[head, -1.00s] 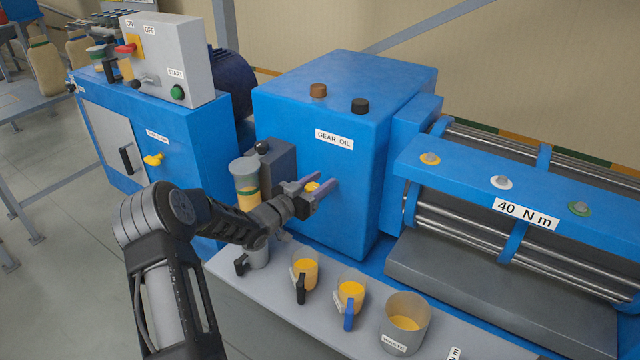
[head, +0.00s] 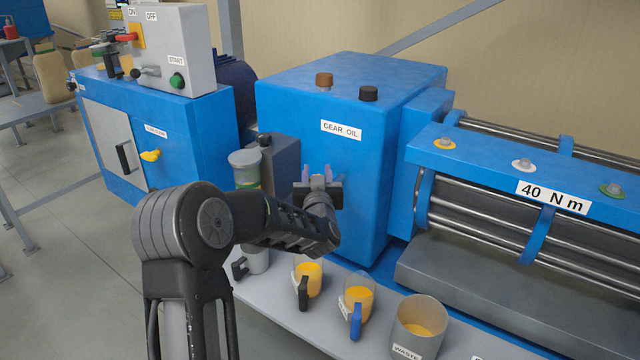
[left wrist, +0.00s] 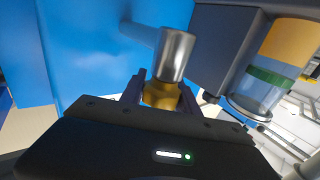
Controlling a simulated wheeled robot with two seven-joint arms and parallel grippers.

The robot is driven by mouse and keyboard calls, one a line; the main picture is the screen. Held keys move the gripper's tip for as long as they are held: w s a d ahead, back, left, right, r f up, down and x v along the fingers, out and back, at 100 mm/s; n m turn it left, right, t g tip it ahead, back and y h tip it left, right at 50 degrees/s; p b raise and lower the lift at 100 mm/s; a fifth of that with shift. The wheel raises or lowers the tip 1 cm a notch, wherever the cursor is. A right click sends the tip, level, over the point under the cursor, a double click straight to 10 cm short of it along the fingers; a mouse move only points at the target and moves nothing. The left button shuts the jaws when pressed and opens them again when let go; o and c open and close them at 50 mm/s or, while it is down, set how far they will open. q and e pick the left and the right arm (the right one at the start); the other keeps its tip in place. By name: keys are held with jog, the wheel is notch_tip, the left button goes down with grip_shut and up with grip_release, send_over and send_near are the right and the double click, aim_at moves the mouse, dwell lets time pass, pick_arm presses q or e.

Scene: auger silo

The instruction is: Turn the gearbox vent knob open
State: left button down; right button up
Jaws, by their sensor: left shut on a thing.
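The blue gearbox (head: 368,190) with the GEAR OIL label stands in the middle of the head view. My left gripper (head: 317,172) is at its front face, and its fingers point at the box. In the left wrist view, the gripper (left wrist: 161,84) is shut on a yellow knob (left wrist: 160,95). In the head view the gripper hides the knob. A brown cap (head: 324,80) and a black cap (head: 368,93) sit on the gearbox top. My right gripper is not in view.
A grey block (head: 280,155) and a clear sight glass (head: 244,165) stand close left of my gripper. Yellow-filled cups (head: 309,278) and a waste cup (head: 418,325) stand on the shelf below. Rollers under a blue bar (head: 480,160) lie to the right.

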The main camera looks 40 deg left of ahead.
pick_arm(q)
jog(key=shift+s+a+r+n+g+y+b, duration=0.1)
jog(key=shift+s+a+n+g+y, duration=0.15)
jog(key=shift+n+g+y, duration=1.2)
jog(key=shift+s+a+n+g+y+b, duration=0.15)
jog(key=shift+s+n+g+y, duration=0.5)
jog(key=shift+n+g, duration=1.4)
jog(key=shift+s+a+r+n+g+y+b, duration=0.15)
jog(key=shift+n+g+y, duration=1.1)
jog(key=shift+g, duration=1.15)
jog(key=shift+f, duration=0.1)
jog(key=c, duration=0.9)
grip_release()
jog(key=shift+f, duration=0.1)
jog(key=d, duration=0.7)
jog(key=shift+s+d, duration=0.3)
jog(key=shift+s, duration=0.1)
